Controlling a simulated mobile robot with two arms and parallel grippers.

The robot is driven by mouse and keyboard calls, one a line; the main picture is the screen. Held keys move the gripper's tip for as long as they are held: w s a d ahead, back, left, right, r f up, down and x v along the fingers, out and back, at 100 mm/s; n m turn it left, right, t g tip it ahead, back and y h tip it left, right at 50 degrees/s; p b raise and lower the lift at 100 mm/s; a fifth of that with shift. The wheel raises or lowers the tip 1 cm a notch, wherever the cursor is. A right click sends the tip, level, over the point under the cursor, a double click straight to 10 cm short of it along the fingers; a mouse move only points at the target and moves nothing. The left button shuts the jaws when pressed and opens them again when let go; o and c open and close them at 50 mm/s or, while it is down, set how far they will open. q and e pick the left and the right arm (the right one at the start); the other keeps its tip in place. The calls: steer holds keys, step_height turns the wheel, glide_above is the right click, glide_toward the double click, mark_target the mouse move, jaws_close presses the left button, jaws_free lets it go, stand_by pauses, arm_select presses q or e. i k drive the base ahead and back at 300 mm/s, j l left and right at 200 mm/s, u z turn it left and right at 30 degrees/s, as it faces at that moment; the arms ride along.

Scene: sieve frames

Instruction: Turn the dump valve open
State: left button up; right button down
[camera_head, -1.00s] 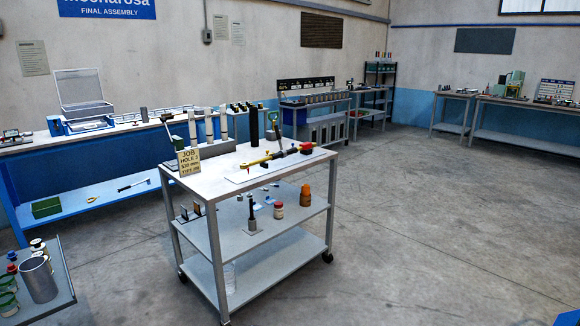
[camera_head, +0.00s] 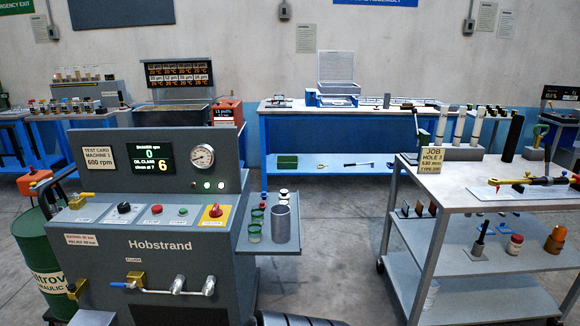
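A grey test machine marked Hobstrand (camera_head: 160,246) stands at the front left. On its lower front, a valve with a blue lever handle (camera_head: 122,285) and a brass body (camera_head: 135,279) joins a metal pipe with two silver taps (camera_head: 178,284). The blue lever lies roughly level. Another small brass valve (camera_head: 78,288) sits at the machine's lower left, and a brass fitting (camera_head: 78,201) is at its upper left. I cannot read any label naming the dump valve.
The panel has a red knob on a yellow plate (camera_head: 215,211), a gauge (camera_head: 202,157) and a screen (camera_head: 150,158). A side shelf (camera_head: 268,242) holds cups. A green drum (camera_head: 45,262) stands left. A trolley (camera_head: 470,222) stands right, with open floor (camera_head: 335,240) between.

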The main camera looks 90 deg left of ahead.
mark_target(75, 197)
steer(key=u, duration=2.35)
steer(key=i+l+u, duration=0.1)
steer(key=u, duration=0.3)
steer(key=i+l+u, duration=0.1)
steer(key=u, duration=0.3)
steer(key=l+u, duration=0.2)
steer(key=u, duration=0.2)
steer(key=l+u, duration=0.2)
steer(key=u, duration=0.2)
steer(key=i+l+u, duration=0.1)
steer(key=u, duration=0.3)
steer(key=l, duration=0.1)
